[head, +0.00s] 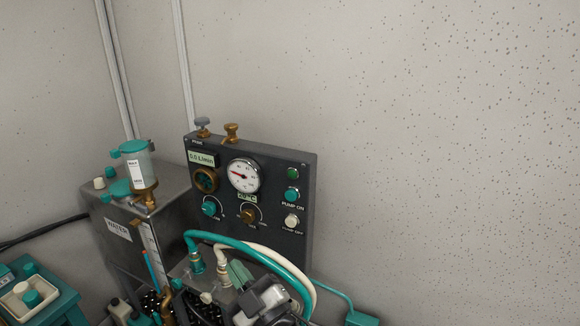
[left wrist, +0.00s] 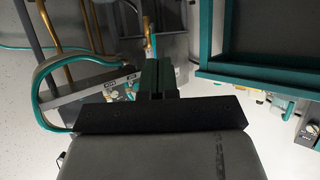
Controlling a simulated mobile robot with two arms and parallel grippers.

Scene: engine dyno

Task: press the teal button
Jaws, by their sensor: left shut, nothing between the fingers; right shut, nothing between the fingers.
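The teal button (head: 292,194), labelled PUMP ON, is on the right side of a dark upright panel (head: 268,164). It sits below a green lamp (head: 293,173) and above a white PUMP OFF button (head: 291,221). My right gripper (head: 239,272) is low in the head view, below and left of the button and apart from it. I cannot make out the teal button in that view.
A teal hose (head: 258,255) and a white hose (head: 270,254) arch in front of the panel's lower part. The panel also has a gauge (head: 244,175) and a teal knob (head: 209,208). A metal tank (head: 110,230) stands left. A teal-edged frame (left wrist: 240,80) is beside my left gripper.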

